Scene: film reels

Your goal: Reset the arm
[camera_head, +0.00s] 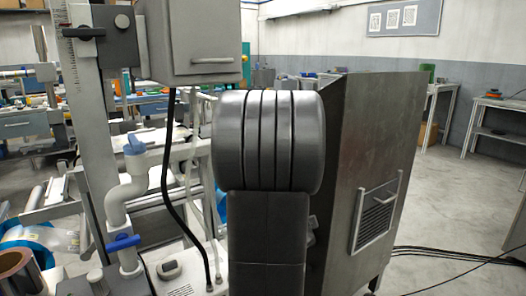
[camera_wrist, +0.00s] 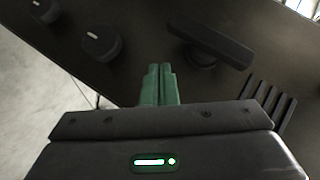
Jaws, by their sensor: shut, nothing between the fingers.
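My gripper (camera_wrist: 159,70) shows in the wrist view as two green fingers lying side by side, shut with nothing between them. It points at a dark panel (camera_wrist: 130,50) with two round knobs (camera_wrist: 100,45) at the upper left and a bar handle (camera_wrist: 210,40) just beyond the fingertips to the right. I cannot tell whether the fingers touch the panel. In the head view my dark grey arm (camera_head: 267,240) rises in the middle of the picture and hides what is behind it. The gripper itself is hidden in the head view.
A large dark metal cabinet (camera_head: 365,150) with a vented handle plate (camera_head: 374,215) stands close right of my arm. At left is a machine with a grey box (camera_head: 203,40), pipes and a blue valve handle (camera_head: 123,243). Black cables (camera_head: 450,252) cross the open floor at right.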

